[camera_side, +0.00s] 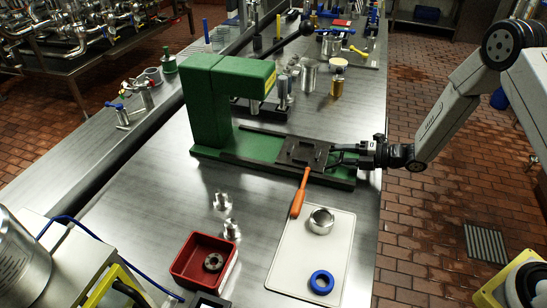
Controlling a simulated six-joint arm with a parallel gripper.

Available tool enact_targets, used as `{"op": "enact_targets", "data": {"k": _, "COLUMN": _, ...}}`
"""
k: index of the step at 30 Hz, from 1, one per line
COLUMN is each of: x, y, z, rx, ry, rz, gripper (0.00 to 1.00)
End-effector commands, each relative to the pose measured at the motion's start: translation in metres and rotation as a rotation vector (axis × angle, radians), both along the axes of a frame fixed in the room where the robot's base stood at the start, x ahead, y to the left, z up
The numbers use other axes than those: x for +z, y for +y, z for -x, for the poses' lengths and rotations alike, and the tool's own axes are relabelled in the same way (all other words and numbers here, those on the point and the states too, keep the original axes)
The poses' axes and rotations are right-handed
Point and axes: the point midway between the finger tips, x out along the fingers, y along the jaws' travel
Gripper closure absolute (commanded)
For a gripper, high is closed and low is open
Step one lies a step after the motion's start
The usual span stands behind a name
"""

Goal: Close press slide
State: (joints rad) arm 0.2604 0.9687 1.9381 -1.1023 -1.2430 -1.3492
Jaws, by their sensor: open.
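The green press (225,95) stands on the steel table, with its head reaching right over a long green base. The press slide (303,153), a dark plate with fittings on it, sits on the dark rails toward the right end of the base, clear of the press head. My gripper (338,159) comes in from the right at the end of the base. Its fingers are open and lie at the right edge of the slide. I cannot tell whether they touch it.
A red bin (186,274) holds a dark ring. Small metal parts (221,201) stand nearby. Bare table lies left of the press.

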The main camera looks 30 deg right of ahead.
Motion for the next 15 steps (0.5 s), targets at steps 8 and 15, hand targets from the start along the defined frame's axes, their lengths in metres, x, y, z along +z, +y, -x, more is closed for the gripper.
{"op": "enact_targets", "data": {"k": 8, "x": -0.0014, "y": 0.0052, "z": -0.0052, "rx": -0.001, "ry": -0.001, "rz": -0.001, "gripper": 0.51}}
{"op": "enact_targets", "data": {"k": 15, "x": -0.0013, "y": 0.0050, "z": -0.0050, "rx": -0.001, "ry": -0.001, "rz": -0.001, "gripper": 0.83}}
